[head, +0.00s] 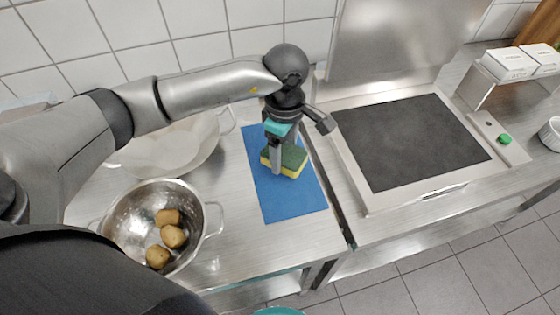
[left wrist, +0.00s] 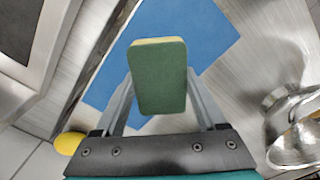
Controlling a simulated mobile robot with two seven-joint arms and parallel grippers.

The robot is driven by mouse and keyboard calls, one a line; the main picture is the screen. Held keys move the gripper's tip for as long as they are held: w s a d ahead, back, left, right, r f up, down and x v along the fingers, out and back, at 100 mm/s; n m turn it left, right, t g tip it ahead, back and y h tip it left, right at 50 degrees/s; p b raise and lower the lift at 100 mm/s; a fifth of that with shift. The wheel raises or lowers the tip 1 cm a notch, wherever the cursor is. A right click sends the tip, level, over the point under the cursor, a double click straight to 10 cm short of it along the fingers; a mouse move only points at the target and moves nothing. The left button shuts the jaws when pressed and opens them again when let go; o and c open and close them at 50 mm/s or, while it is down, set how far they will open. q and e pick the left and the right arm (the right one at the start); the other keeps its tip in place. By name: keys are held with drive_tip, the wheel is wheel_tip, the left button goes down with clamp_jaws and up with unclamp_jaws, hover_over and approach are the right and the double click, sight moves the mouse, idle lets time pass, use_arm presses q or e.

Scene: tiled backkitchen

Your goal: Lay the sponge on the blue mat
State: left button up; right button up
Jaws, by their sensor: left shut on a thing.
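The sponge (head: 284,161), green on top with a yellow lower layer, is over the upper middle of the blue mat (head: 290,204). My left gripper (head: 279,158) comes down from above and is shut on it. In the left wrist view the sponge (left wrist: 158,78) sits between the two fingers (left wrist: 160,100), with the mat (left wrist: 190,25) behind it. I cannot tell whether its underside touches the mat. My right gripper is in neither view.
A steel colander (head: 137,212) with several potatoes stands left of the mat, and a large pale bowl (head: 165,150) is behind it under my arm. A griddle (head: 405,140) is to the right across a gap. A yellow object (left wrist: 70,143) shows in the wrist view.

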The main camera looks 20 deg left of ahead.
sight(284, 165)
use_arm(q)
drive_tip(key=shift+f, duration=0.1)
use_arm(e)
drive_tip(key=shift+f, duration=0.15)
use_arm(q)
drive_tip(key=shift+f+b, duration=2.4)
drive_tip(key=shift+b, duration=0.1)
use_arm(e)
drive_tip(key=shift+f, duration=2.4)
use_arm(q)
drive_tip(key=o, duration=0.9)
drive_tip(key=shift+r, duration=0.1)
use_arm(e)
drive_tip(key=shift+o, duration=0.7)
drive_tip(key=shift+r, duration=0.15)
use_arm(q)
drive_tip(key=shift+o, duration=1.3)
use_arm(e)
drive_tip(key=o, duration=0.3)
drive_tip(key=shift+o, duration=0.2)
use_arm(q)
wheel_tip(284, 165, up, 12)
drive_tip(key=shift+r, duration=0.1)
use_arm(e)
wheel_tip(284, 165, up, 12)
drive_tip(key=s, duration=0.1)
